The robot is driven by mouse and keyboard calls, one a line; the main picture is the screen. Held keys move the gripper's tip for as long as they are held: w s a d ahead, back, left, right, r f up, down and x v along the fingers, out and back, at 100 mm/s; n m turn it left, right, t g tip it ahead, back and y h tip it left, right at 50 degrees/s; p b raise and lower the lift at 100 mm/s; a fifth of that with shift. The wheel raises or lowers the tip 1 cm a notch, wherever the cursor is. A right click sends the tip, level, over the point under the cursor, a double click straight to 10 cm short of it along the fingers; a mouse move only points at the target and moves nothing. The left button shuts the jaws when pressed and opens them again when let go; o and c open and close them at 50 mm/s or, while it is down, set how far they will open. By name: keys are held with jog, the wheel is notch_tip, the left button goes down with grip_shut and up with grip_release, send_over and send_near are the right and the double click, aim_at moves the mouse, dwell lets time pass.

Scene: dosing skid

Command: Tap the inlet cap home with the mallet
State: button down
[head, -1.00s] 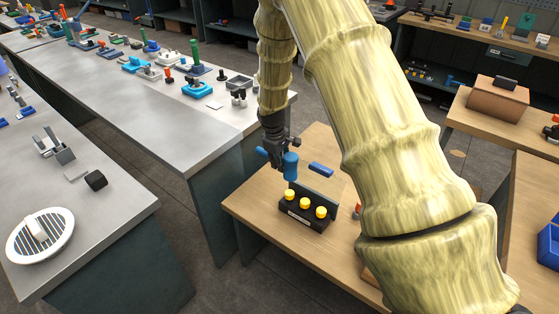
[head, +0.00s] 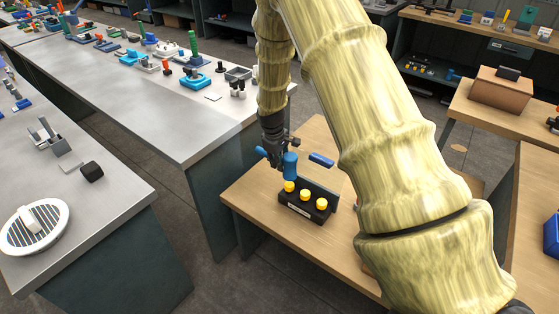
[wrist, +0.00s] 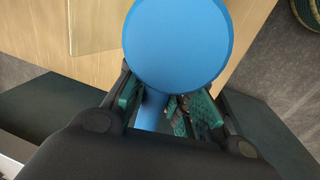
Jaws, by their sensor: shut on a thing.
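My gripper (head: 272,148) is shut on a blue mallet (head: 290,165), above the wooden table. In the wrist view the mallet's round head (wrist: 178,45) fills the top centre, with its handle (wrist: 152,110) between the fingers of my gripper (wrist: 165,108). A black block (head: 303,212) with three yellow caps stands on the table just below the mallet. The mallet head appears just above and behind the leftmost yellow cap (head: 289,187); I cannot tell whether they touch. No readable label shows which cap is the inlet cap.
A dark upright plate (head: 322,191) stands behind the caps, with a blue bar (head: 321,160) behind it. The wooden table (head: 260,200) is clear left of the block. A grey bench (head: 150,100) with several fittings lies at left. My arm hides the table's right part.

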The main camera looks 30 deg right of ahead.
notch_tip(320, 180, down, 4)
jog(key=shift+f+b, duration=0.15)
jog(key=shift+b, duration=0.3)
jog(key=shift+r+p, duration=1.6)
jog(key=shift+r, duration=0.5)
jog(key=shift+r+p, duration=0.1)
jog(key=shift+p, duration=0.25)
notch_tip(320, 180, down, 5)
jog(key=b, duration=0.2)
jog(key=shift+r+p, duration=1.7)
jog(key=shift+r, duration=0.45)
jog(key=shift+r, duration=0.1)
